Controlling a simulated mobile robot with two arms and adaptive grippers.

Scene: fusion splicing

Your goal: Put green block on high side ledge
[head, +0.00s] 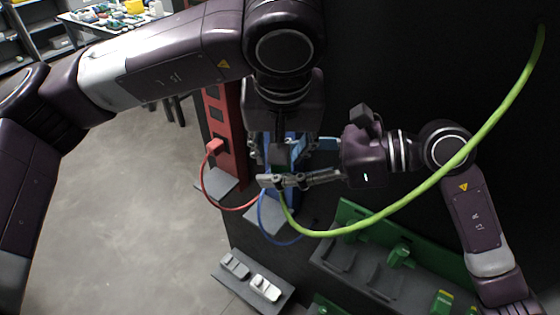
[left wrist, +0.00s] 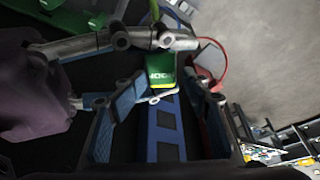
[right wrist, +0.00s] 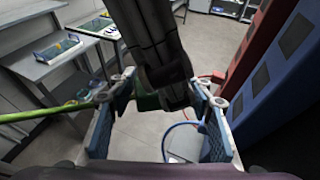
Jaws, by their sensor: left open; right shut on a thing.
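The green block (left wrist: 160,68) shows in the left wrist view with pale lettering on its face. A bit of green also shows between the fingers in the right wrist view (right wrist: 147,99). My right gripper (head: 276,168) comes in from the right and is shut on the green block. My left gripper (left wrist: 168,90) is open, with its blue-padded fingers on either side of the block. It points down from above in the head view, and its fingertips are mostly hidden there. I cannot tell which surface is the high side ledge.
A green cable (head: 440,185) hangs from the top right down to the grippers. A red tower (head: 225,130) with a red cable and a blue tower (right wrist: 275,78) stand close by. A green rack (head: 352,212) is at lower right, a grey tray (head: 235,290) below. Open floor lies left.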

